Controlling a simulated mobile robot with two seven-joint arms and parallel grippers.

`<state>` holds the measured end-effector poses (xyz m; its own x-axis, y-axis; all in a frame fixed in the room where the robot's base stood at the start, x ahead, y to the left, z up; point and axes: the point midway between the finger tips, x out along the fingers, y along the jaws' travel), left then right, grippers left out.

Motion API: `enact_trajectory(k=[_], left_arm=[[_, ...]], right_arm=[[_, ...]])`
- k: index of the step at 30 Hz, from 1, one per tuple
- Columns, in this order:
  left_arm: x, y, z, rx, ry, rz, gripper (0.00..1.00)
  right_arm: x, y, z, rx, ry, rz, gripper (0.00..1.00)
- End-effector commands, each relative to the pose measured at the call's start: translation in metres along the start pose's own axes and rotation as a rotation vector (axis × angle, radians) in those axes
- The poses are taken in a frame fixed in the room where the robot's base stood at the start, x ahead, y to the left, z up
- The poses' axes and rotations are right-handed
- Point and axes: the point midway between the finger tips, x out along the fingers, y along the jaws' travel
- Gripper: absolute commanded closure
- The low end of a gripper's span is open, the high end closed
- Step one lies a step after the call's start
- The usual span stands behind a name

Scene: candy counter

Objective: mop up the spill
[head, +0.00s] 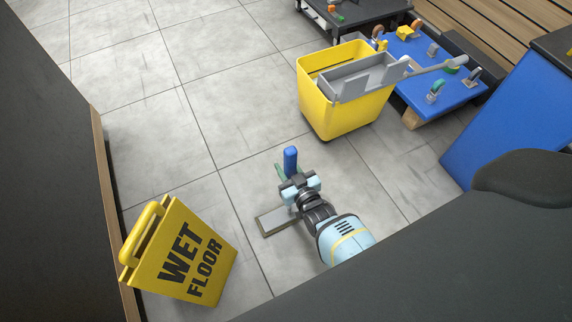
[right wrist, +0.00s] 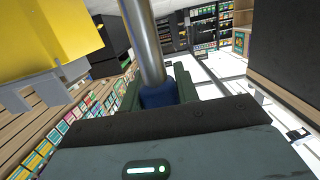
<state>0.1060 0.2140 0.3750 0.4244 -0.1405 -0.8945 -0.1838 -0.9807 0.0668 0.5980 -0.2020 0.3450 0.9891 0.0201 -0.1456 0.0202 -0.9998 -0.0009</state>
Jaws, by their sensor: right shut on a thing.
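My right gripper (head: 296,176) comes in from the lower right in the head view and is shut on the mop's blue grip (head: 290,159). In the right wrist view, the green fingers (right wrist: 160,90) close around the blue grip, and a metal pole (right wrist: 144,42) runs up from it. A flat grey mop head (head: 277,221) shows low beside the gripper, partly hidden by my arm; I cannot tell whether it touches the floor. I cannot make out a distinct spill on the grey tiles. My left gripper is not in view.
A yellow mop bucket (head: 345,108) with a grey wringer stands behind the gripper. A yellow wet-floor sign (head: 184,256) stands at lower left. A blue platform (head: 446,106) with small items lies right of the bucket. Dark counters border left and front. Tiles (head: 190,110) at upper left are clear.

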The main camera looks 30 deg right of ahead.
Motion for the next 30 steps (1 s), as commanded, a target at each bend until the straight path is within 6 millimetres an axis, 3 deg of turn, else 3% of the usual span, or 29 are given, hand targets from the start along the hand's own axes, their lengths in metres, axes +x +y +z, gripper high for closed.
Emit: enact_trajectory(k=[10, 30], left_arm=[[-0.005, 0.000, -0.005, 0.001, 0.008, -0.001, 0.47], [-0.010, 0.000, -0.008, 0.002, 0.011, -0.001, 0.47]], right_arm=[[-0.023, 0.000, 0.007, 0.001, -0.006, 0.000, 1.00], [-0.037, 0.000, 0.010, 0.001, -0.013, 0.000, 1.00]])
